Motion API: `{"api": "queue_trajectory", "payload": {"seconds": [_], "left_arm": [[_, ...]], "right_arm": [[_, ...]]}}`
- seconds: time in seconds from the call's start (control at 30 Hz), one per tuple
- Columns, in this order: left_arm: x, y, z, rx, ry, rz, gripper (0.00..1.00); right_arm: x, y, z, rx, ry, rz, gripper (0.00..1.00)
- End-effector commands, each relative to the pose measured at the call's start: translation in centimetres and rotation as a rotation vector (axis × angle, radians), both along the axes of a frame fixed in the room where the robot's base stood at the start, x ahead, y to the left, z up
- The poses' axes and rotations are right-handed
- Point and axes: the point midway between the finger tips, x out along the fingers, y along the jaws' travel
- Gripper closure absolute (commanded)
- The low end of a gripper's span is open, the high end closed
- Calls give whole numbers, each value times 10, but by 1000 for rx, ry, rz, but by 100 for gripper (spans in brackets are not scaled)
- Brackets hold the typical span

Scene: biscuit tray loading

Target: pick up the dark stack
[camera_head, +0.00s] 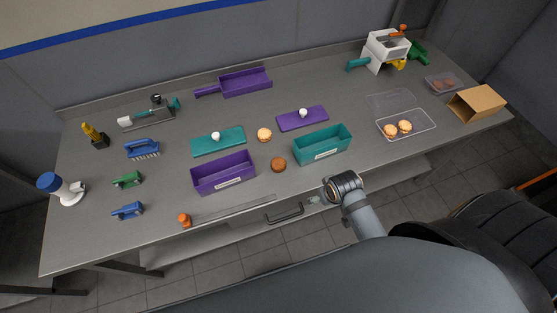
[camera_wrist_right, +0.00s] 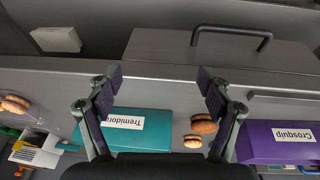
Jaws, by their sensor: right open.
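The dark stack (camera_head: 278,164), a round brown biscuit stack, stands on the table between the purple bin (camera_head: 222,174) and the teal bin (camera_head: 321,145). It also shows in the right wrist view (camera_wrist_right: 204,124), just inside the finger at the right. My right gripper (camera_wrist_right: 160,80) is open and empty, its fingers spread wide. In the head view it is near the table's front edge, to the right of and in front of the dark stack, mostly hidden by my wrist. My left gripper is not in view.
A light stack (camera_head: 264,134) stands behind the dark stack. A teal lid (camera_head: 218,141) and a purple lid (camera_head: 302,119) lie nearby. A clear tray (camera_head: 428,121) with two light stacks is at the right.

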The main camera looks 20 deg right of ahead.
Motion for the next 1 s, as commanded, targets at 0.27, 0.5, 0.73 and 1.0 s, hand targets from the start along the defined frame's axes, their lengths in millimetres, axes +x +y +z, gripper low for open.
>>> {"api": "queue_trajectory", "payload": {"seconds": [0.27,0.5,0.73,1.0], "left_arm": [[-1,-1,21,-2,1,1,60],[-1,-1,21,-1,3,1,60],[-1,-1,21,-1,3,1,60],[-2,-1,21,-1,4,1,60]], "right_arm": [[40,11,75,106,6,-394,20],[95,31,67,205,64,-819,20],[156,72,75,267,137,-1242,20],[184,97,88,268,165,-1467,20]]}}
